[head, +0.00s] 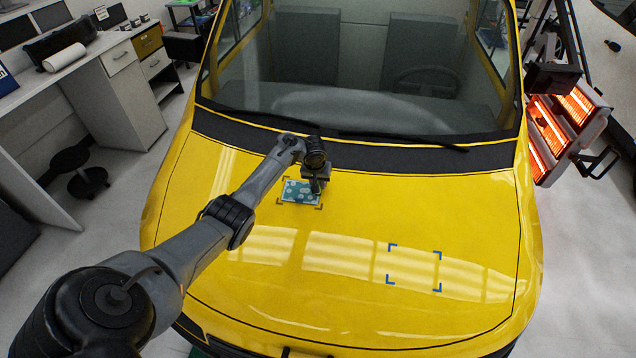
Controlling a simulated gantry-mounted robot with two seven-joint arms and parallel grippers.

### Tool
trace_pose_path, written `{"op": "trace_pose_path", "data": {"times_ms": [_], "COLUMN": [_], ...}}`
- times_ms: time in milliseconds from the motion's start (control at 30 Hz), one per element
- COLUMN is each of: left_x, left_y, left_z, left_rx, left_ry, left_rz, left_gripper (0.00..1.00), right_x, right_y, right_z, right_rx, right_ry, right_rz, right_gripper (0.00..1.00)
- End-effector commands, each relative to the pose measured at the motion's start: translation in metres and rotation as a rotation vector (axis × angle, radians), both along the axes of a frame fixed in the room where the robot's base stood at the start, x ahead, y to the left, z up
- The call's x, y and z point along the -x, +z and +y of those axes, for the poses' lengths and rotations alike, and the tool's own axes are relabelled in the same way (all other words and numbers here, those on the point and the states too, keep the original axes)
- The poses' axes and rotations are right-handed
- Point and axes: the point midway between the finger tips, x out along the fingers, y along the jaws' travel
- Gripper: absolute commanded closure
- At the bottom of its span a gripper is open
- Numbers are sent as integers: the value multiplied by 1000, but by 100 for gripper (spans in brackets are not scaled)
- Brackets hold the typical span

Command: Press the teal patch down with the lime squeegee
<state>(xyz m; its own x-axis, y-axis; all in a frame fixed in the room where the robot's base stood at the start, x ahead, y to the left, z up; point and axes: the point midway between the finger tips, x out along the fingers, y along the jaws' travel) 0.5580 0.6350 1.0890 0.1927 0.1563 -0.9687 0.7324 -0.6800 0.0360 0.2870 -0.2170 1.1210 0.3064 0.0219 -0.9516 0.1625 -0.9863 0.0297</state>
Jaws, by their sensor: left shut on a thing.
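The teal patch (297,193) with pale spots lies on the yellow hood inside a set of tan corner marks, below the windscreen. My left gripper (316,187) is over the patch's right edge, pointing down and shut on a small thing. That thing is mostly hidden by the fingers, and I take it to be the lime squeegee; its lime colour does not stand out against the yellow. I cannot tell whether it touches the patch. My right gripper is not in view.
The yellow hood (450,215) is broad and clear to the right of the patch. Blue corner marks (414,267) on it frame a bare area. A glowing heater (568,125) stands at the right. A desk (100,75) and stool (78,170) are at the left.

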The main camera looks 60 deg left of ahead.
Motion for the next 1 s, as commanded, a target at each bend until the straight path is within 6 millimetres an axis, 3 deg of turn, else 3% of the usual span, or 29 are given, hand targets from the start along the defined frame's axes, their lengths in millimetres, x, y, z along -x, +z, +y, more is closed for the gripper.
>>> {"op": "trace_pose_path", "data": {"times_ms": [567, 1000], "left_x": [-2, 9], "left_y": [-12, -10], "left_z": [2, 12], "left_rx": [-1, 0], "left_ry": [0, 1], "left_rz": [-1, 2], "left_gripper": [99, 99], "right_x": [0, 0], "right_y": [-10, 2], "right_z": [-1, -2], "right_rx": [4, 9], "right_ry": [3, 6], "right_rz": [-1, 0], "right_gripper": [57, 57]}}
